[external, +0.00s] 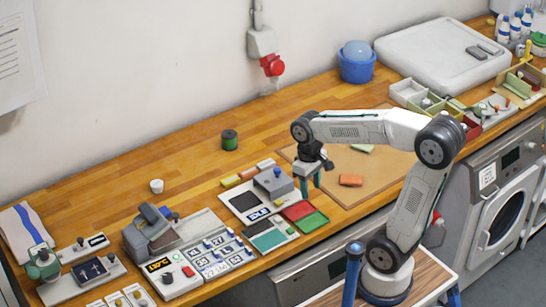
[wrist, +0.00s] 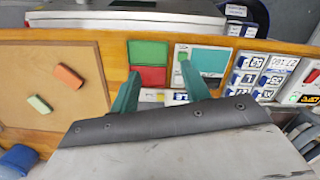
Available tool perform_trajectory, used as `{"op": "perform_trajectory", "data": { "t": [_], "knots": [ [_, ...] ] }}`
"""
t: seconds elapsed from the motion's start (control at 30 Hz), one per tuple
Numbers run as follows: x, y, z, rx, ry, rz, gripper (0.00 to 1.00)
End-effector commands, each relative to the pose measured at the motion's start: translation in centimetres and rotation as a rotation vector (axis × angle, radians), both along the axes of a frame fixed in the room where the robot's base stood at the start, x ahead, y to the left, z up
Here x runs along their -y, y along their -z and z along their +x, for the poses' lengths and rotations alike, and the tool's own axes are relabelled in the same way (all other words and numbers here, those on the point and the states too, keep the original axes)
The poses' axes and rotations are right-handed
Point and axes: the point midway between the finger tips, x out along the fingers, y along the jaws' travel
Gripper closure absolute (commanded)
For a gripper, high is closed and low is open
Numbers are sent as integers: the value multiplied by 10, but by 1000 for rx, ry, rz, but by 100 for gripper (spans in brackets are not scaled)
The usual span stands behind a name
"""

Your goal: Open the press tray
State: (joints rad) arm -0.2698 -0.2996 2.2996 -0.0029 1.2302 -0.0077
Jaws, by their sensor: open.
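A grey block-shaped unit with a dark blue knob (external: 273,182) stands on the bench, just left of my gripper in the external view. A bulkier grey machine with a raised slanted top (external: 150,232) stands further left. I cannot tell for certain which part is the press tray. My gripper (external: 313,182) points down over the bench beside the grey unit, its teal fingers apart and empty. In the wrist view, my gripper (wrist: 158,82) has its fingers in front of a red and green pad (wrist: 148,62) and a white board with a teal panel (wrist: 205,60). The grey unit is not clearly visible there.
A brown mat (external: 352,190) with an orange block (external: 351,180) lies right of the gripper. A board of number tiles (external: 215,255) lies left. A green spool (external: 229,140) and white cup (external: 156,186) stand behind. Bare bench lies along the wall.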

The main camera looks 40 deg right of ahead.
Motion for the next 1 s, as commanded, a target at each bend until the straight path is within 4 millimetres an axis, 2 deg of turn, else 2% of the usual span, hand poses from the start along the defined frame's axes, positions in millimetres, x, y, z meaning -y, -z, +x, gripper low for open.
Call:
{"op": "perform_trajectory", "data": {
  "t": [0.03,0.1,0.17,0.3,0.37,0.5,0.7,0.8,0.9,1.0],
  "knots": [
    [-17,1,19,-15,-36,-4,53],
    [-40,2,44,-28,-82,-8,53],
    [-61,5,65,-37,-120,-10,53],
    [-117,16,112,-50,-212,-15,53],
    [-143,23,131,-53,-252,-16,53],
    [-209,45,171,-53,-342,-15,53],
    [-295,70,218,-20,-449,1,53],
    [-322,68,240,18,-480,20,53],
    [-332,48,255,65,-489,42,53],
    [-334,44,259,79,-503,48,53]
  ]
}}
